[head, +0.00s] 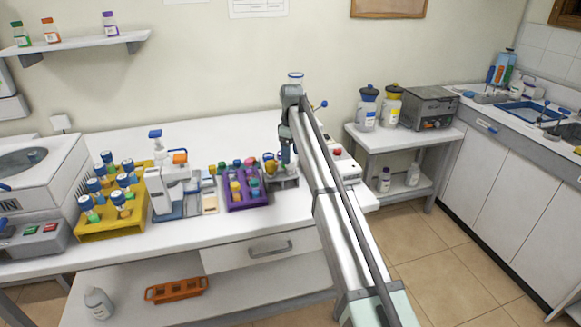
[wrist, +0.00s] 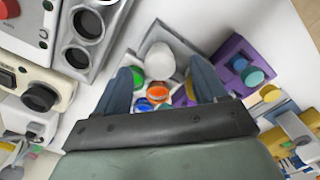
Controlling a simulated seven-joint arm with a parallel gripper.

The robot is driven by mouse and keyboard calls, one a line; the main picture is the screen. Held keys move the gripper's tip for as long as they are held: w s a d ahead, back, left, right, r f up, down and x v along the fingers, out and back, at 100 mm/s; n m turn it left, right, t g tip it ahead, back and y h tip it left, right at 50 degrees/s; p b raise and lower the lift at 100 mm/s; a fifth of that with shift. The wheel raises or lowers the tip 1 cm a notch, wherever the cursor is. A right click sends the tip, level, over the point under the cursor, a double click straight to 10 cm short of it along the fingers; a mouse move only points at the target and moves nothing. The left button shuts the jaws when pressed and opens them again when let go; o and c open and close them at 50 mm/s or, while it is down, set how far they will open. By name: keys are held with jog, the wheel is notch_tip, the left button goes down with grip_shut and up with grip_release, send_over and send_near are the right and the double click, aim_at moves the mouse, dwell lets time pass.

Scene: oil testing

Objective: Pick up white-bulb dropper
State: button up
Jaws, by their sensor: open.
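The white-bulb dropper (wrist: 160,59) shows its round white top in the wrist view, between and just beyond my fingertips. It stands in a small grey-white holder (wrist: 178,36) with green (wrist: 138,72) and orange (wrist: 158,92) topped droppers close beside it. My gripper (wrist: 166,82) is open over this holder, one finger on each side of the cluster, and appears empty. In the head view my gripper (head: 287,163) points down at the holder (head: 284,183); the white bulb cannot be made out there. The dropper's lower part is hidden.
A purple rack (head: 261,203) with coloured caps stands just left of the holder. A white device (head: 160,190) and a yellow rack (head: 105,232) of blue-capped bottles stand farther left. In the wrist view a grey block with round holes (wrist: 97,53) lies close left of the holder.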

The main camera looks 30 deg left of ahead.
aim_at(290, 171)
jog(key=shift+a+f, duration=0.15)
jog(key=shift+f, duration=1)
jog(key=shift+a+f, duration=0.1)
jog(key=shift+f, duration=1)
jog(key=c, duration=0.8)
